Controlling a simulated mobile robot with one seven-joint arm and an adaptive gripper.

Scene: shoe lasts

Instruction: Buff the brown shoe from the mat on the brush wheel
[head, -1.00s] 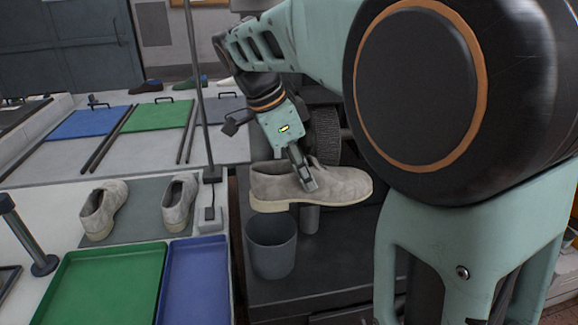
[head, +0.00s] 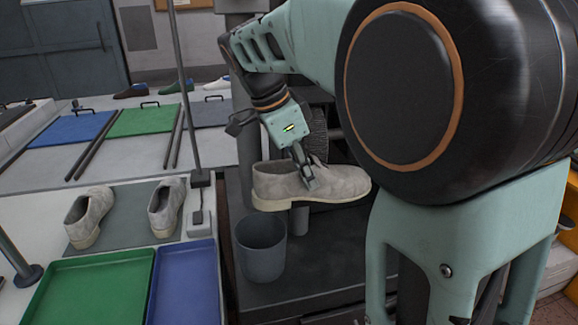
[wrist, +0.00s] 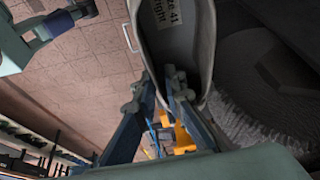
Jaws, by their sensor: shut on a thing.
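My gripper (head: 308,182) is shut on the upper edge of a pale grey-beige suede shoe (head: 345,185), held level with its toe to the right. The shoe also shows in the wrist view (wrist: 178,45), with a label inside reading "Size 41 Right". The brush wheel (head: 318,132), dark and bristly, stands behind the shoe in the head view, partly hidden by my arm. It seems to show at the right of the wrist view (wrist: 250,120), close beside the shoe. I cannot tell whether they touch. A similar pair of shoes (head: 92,217) stands on the dark mat (head: 128,222).
A grey bin (head: 260,252) stands below and left of the held shoe. A green tray (head: 95,290) and a blue tray (head: 187,285) lie front left. A thin upright post (head: 187,100) rises by the mat. More shoes (head: 132,91) stand at the back.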

